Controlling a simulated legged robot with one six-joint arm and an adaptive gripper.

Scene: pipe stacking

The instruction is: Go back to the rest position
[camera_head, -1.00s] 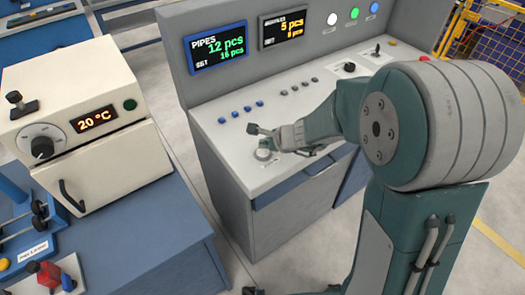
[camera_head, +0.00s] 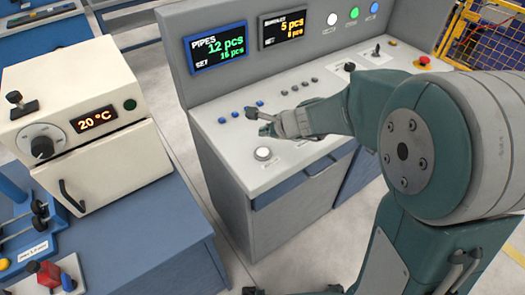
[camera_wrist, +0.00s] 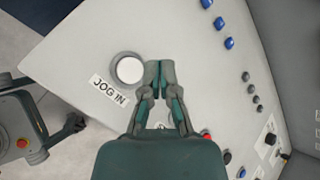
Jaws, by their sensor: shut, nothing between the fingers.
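My gripper (camera_head: 262,122) is above the light grey top of the control console (camera_head: 222,148), left of the middle of the head view. In the wrist view its two fingertips (camera_wrist: 159,68) are together, with nothing between them. A round white button (camera_wrist: 129,69) labelled "JOG IN" is just left of the fingertips in the wrist view. The same button (camera_head: 263,153) shows uncovered below the gripper in the head view. My arm reaches in from the right side of the head view.
A row of blue buttons (camera_head: 236,114) runs behind the gripper. Two displays (camera_head: 218,47) stand on the console's back panel. A red emergency button (camera_head: 424,61) is at the right. A white oven (camera_head: 85,125) reading 20 °C stands on a blue cabinet at the left.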

